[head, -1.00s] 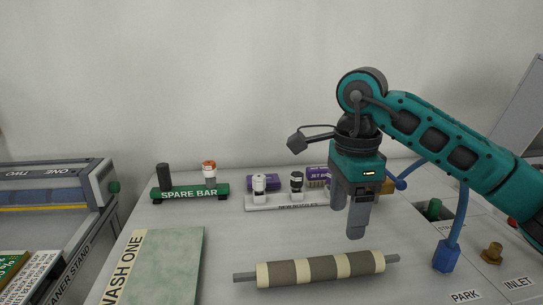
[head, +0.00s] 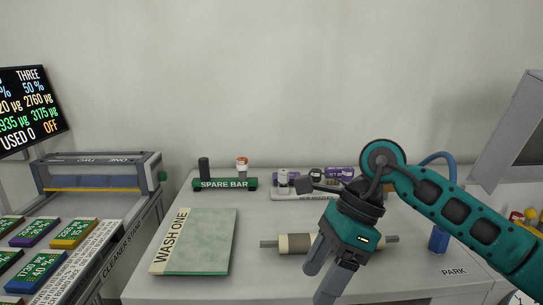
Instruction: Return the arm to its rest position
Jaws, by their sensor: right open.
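My right gripper (head: 325,283) is in the lower right of the head view, at the end of the teal right arm (head: 455,213). Its fingers point down and to the left, apart, with nothing seen between them. I cannot tell how far above the bench the gripper is. My left gripper is out of view.
A green pad labelled WASH ONE (head: 205,240) lies left of the roller. The SPARE BAR rack (head: 224,184) and nozzle rack (head: 300,194) stand behind. A blue post (head: 438,240) stands near the PARK label. The cleaner stand (head: 95,175) and a screen (head: 30,108) are left.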

